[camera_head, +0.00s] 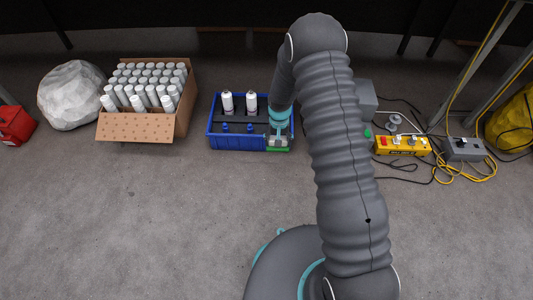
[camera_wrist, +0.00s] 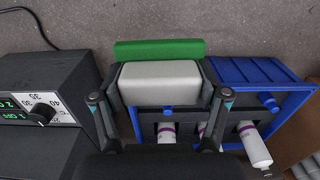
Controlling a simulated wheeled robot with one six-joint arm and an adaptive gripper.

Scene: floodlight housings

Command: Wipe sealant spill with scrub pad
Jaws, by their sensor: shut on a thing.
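My gripper (camera_head: 279,138) is over the right front corner of the blue crate (camera_head: 236,143). In the wrist view its two fingers (camera_wrist: 160,98) are closed on the sides of a scrub pad (camera_wrist: 159,72), a pale grey block with a green layer along its far edge. In the head view the green part of the scrub pad (camera_head: 278,149) shows at the crate's front wall; I cannot tell if it touches the crate. The blue crate also shows in the wrist view (camera_wrist: 247,70). No sealant spill can be made out in either view.
White bottles (camera_head: 227,102) and blue-topped items stand in the crate's dark insert. A cardboard box of white tubes (camera_head: 148,127) and a pale rock (camera_head: 72,94) lie left. A grey dial unit (camera_wrist: 45,105), yellow box (camera_head: 403,146) and cables are right. The front floor is clear.

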